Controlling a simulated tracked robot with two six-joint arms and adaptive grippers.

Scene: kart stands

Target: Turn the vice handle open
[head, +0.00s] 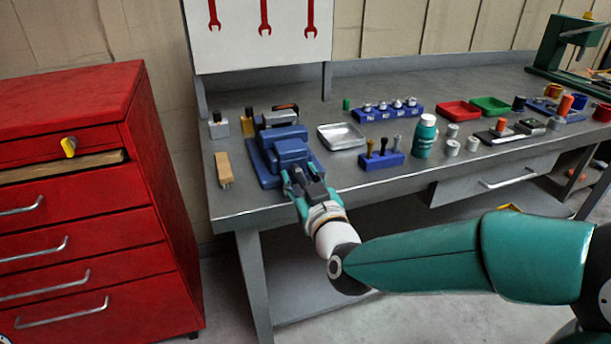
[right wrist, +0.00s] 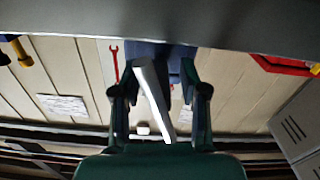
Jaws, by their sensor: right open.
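The blue vice (head: 290,150) is mounted near the front left edge of the workbench. My right gripper (head: 302,182) is at the front of the vice, its fingers pointing at it. In the right wrist view my right gripper (right wrist: 160,80) is open, with one finger on each side of a pale grey bar that looks like the vice handle (right wrist: 152,95). The bar lies slightly tilted between the fingers, with gaps on both sides. Part of the blue vice (right wrist: 172,52) shows behind it. In the head view the gripper hides the handle. My left gripper is out of view.
The workbench (head: 345,183) holds a wooden-handled brush (head: 224,168), a metal tray (head: 341,136), a blue tool holder (head: 382,161) and a green bottle (head: 425,136). A red drawer cabinet (head: 85,215) stands left of the bench, with a floor gap between.

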